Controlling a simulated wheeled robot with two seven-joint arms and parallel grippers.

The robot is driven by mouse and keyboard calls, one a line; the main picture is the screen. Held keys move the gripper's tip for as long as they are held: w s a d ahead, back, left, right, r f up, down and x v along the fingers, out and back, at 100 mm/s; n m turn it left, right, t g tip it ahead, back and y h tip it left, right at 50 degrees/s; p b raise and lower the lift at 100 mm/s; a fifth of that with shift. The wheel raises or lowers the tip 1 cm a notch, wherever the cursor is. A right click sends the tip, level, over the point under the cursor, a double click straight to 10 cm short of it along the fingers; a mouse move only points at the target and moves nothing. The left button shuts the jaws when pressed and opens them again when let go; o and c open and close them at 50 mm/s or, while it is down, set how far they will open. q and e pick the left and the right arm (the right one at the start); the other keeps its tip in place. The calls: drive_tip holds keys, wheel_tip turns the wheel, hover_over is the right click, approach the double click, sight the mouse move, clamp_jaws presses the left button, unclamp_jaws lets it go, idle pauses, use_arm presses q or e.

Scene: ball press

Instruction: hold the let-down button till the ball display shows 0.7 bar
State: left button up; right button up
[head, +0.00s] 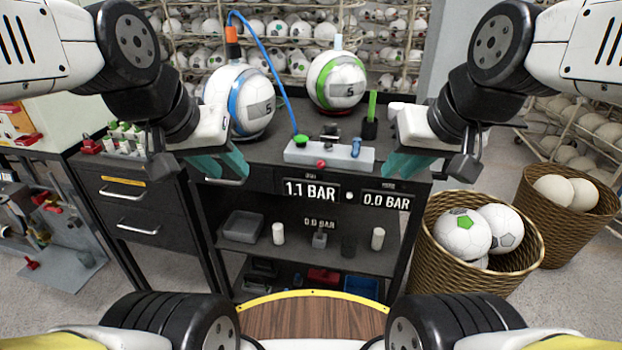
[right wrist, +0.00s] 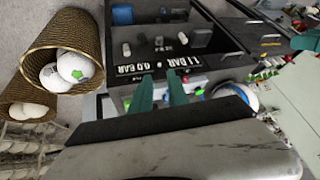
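A grey control panel (head: 330,155) lies on the dark bench top. It carries a green knob (head: 300,139), a red button (head: 321,163) and a blue lever (head: 355,148); I cannot read which is let-down. My left gripper (head: 222,168) appears open and empty, left of the panel. My right gripper (head: 408,168) is open and empty, right of the panel; its spread fingers show in the right wrist view (right wrist: 161,80).
A green-and-white ball (head: 336,80) stands behind the panel. A green upright item (head: 371,107) stands at right on the bench. A wicker basket (head: 480,240) of balls is on the floor at right. The lower shelf holds a grey tray (head: 243,226) and small cylinders.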

clamp_jaws()
idle(1.0)
idle(0.4)
